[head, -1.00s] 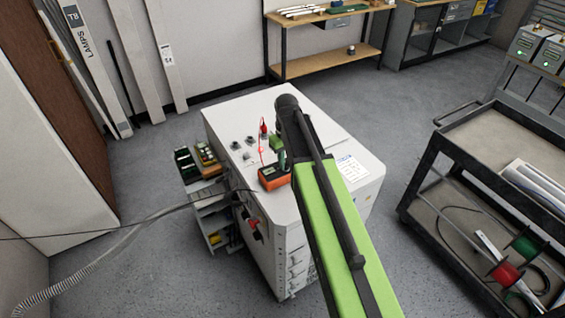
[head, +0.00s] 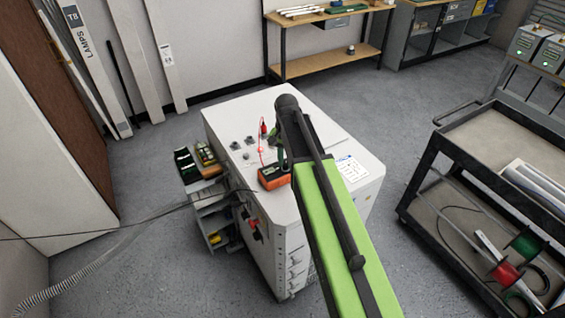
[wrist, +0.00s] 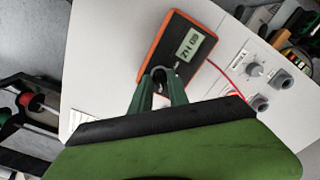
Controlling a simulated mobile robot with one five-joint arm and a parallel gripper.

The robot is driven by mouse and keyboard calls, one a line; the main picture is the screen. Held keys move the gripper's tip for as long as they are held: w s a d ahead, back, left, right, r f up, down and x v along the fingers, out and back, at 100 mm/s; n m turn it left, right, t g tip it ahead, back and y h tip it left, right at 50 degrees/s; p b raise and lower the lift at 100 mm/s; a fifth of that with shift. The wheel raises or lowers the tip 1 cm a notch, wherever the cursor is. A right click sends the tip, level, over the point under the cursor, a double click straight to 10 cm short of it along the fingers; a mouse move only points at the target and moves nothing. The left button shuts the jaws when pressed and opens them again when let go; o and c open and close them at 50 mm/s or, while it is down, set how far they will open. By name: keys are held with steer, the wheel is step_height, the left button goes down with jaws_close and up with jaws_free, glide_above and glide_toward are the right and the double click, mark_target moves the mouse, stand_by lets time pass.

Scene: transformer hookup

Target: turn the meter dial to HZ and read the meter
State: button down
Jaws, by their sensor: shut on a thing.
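The orange and dark meter (head: 271,178) lies on top of the white cabinet (head: 322,123). In the wrist view the meter (wrist: 180,44) shows its lit display (wrist: 190,44), turned nearly upside down, which reads "60 HZ". My gripper (wrist: 160,78) has its green fingers closed around the grey dial (wrist: 159,73) at the near end of the meter. The fingers cover most of the dial, so its pointer mark is hidden. In the head view my gripper (head: 284,158) is down beside the meter, partly hidden by my arm.
A red lead (head: 261,150) runs from the meter to a terminal on the cabinet top. Knobs and sockets (wrist: 269,86) sit nearby. A black cart (head: 480,150) stands at right, and trays (head: 205,159) stand left of the cabinet. Floor between cabinet and cart is clear.

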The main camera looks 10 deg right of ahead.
mark_target(286, 163)
steer(key=shift+m, duration=0.9)
steer(key=c, duration=1.3)
jaws_free()
steer(key=shift+o, duration=0.2)
steer(key=shift+r, duration=0.1)
step_height(286, 163, up, 17)
steer(key=p, duration=1.7)
